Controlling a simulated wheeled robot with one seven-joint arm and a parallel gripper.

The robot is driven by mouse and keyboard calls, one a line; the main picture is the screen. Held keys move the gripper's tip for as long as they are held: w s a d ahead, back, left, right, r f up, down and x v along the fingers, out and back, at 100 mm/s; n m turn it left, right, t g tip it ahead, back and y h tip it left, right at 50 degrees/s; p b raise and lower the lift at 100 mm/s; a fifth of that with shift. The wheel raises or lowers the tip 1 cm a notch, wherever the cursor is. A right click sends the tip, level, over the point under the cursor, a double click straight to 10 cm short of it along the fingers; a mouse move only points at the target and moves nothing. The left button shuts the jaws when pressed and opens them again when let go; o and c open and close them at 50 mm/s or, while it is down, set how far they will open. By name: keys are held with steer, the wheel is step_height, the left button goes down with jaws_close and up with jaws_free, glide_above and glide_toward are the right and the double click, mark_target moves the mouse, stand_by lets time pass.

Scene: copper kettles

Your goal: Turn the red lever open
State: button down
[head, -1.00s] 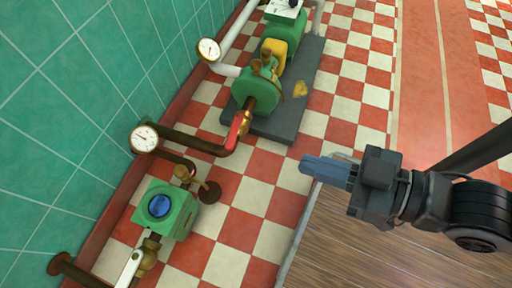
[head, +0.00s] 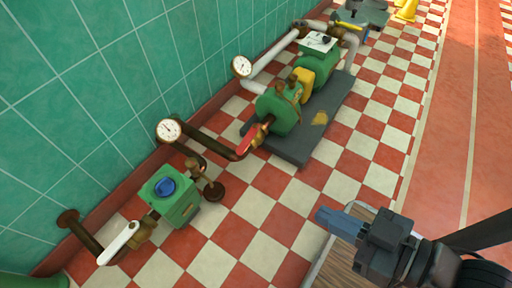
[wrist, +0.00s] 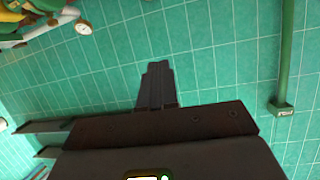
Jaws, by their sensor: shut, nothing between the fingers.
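The red lever (head: 250,139) sits on a brass valve in the brown pipe, just left of the green pump, in the head view. It slants up and to the right, roughly along the pipe. My gripper (head: 322,217) is at the lower right of the head view, shut and empty, pointing left. It is well apart from the lever, with checkered floor between them in the picture. In the wrist view my shut gripper (wrist: 158,70) points toward the green tiled wall. The red lever cannot be made out in the wrist view.
A green pump (head: 279,110) stands on a dark grey plinth (head: 294,150). A green box with a blue knob (head: 165,187) and a white lever (head: 119,243) are at the lower left. A round gauge (head: 169,130) stands by the wall. Open checkered floor lies right of the pipes.

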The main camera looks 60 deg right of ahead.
steer(key=w+d+f+m+g+h+p, duration=0.1)
steer(key=w+f+m+g, duration=0.1)
steer(key=f, duration=0.4)
steer(key=w+d+f+m+g+h+p, duration=0.1)
steer(key=w+d+f+m+p, duration=0.15)
steer(key=f, duration=0.25)
steer(key=m+g+y, duration=0.2)
steer(key=m+y, duration=0.2)
steer(key=m, duration=0.6)
glide_toward(248, 139)
step_height(248, 139, down, 6)
steer(key=w+a, duration=0.2)
steer(key=shift+w+a+p, duration=0.3)
steer(key=shift+w+p, duration=0.1)
steer(key=shift+p, duration=0.05)
steer(key=shift+r, duration=0.1)
